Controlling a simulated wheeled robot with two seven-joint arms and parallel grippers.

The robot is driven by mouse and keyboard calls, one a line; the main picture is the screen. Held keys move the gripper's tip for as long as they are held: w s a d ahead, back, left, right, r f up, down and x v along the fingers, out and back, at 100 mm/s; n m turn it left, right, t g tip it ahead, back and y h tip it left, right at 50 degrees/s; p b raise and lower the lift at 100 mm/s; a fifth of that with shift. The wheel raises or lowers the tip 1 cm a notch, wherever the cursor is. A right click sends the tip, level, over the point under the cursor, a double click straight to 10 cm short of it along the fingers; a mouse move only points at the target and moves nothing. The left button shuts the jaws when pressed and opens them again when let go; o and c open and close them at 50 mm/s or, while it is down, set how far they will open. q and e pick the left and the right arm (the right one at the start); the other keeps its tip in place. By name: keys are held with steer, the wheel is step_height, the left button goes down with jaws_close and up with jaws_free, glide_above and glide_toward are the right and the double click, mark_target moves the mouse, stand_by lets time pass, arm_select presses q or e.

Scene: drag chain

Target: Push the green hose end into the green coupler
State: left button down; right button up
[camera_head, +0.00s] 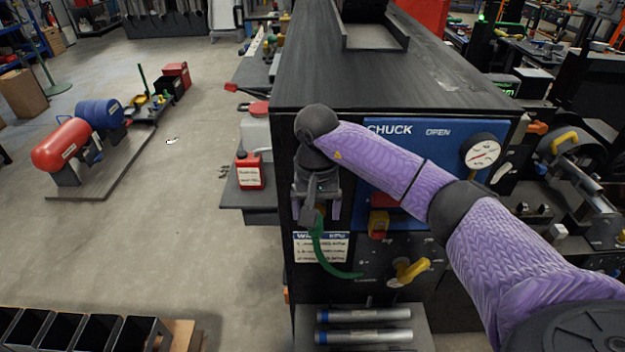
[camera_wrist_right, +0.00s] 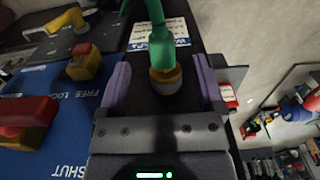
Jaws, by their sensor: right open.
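The green hose (camera_head: 327,255) hangs in a curve at the front of the black machine, its lower end running right toward the panel. In the right wrist view the green hose (camera_wrist_right: 158,65) meets a yellow-orange collar (camera_wrist_right: 165,80) between my fingers. I cannot tell whether this collar belongs to the hose end or the coupler, or how far anything is seated. My right gripper (camera_head: 318,207) points down over the top of the hose. In the wrist view my right gripper (camera_wrist_right: 164,88) is open, with gaps on both sides of the collar. My left gripper is not in view.
A red can (camera_head: 249,170) stands on a shelf to the left. Open floor lies farther left.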

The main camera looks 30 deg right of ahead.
step_height(320, 180, down, 5)
steer(key=shift+r, duration=0.2)
jaws_close()
stand_by(0.6)
